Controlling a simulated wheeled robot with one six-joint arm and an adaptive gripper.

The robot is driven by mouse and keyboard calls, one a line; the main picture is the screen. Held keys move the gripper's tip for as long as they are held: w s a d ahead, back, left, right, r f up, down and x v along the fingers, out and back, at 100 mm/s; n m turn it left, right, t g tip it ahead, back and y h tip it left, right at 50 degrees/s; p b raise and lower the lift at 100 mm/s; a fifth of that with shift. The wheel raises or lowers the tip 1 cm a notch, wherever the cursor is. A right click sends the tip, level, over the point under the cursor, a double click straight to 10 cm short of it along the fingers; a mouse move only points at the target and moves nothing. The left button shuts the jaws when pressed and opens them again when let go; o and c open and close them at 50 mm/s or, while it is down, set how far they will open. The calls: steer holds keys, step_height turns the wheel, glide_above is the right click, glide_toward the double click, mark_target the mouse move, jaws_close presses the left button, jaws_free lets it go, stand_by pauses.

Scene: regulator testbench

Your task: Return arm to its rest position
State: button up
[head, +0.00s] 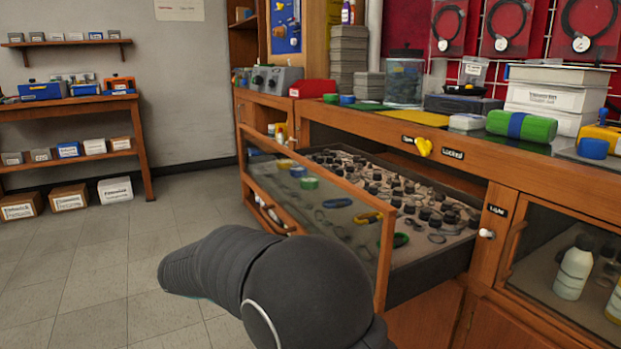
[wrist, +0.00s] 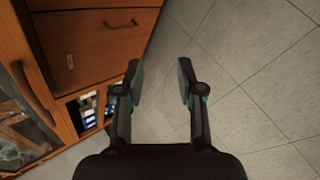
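My gripper (wrist: 160,82) shows in the wrist view with its two fingers apart and nothing between them. It points down toward the tiled floor (wrist: 245,75), beside the wooden cabinet front at the left. In the head view my dark arm lies across the lower middle, in front of the open drawer (head: 425,284). The gripper's fingers are hidden in that view. The drawer is pulled out and holds many small dark-capped parts. A yellow knob (head: 423,147) sits on the cabinet front near a "Locked" label (head: 453,154).
The wooden counter (head: 395,125) carries a clear jar (head: 404,82), boxes and a green roll (head: 521,126). A glass-fronted cupboard (head: 570,270) with bottles is at the right. A side table (head: 75,108) with boxes stands at the far left.

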steer(key=s+d+r+m+y+p, duration=0.3)
steer(key=s+d+r, duration=0.5)
steer(key=s+d, duration=0.6)
steer(key=s+d+r+m+g+y+p, duration=0.1)
steer(key=s+d+r+m+y+p, duration=0.2)
steer(key=s+d, duration=1.1)
step_height(320, 180, up, 6)
steer(key=s+m+p, duration=0.1)
steer(key=m+p, duration=0.1)
steer(key=m, duration=0.3)
steer(key=shift+s+d+m+y, duration=0.15)
steer(key=shift+d+m+y, duration=0.15)
steer(key=shift+d, duration=0.1)
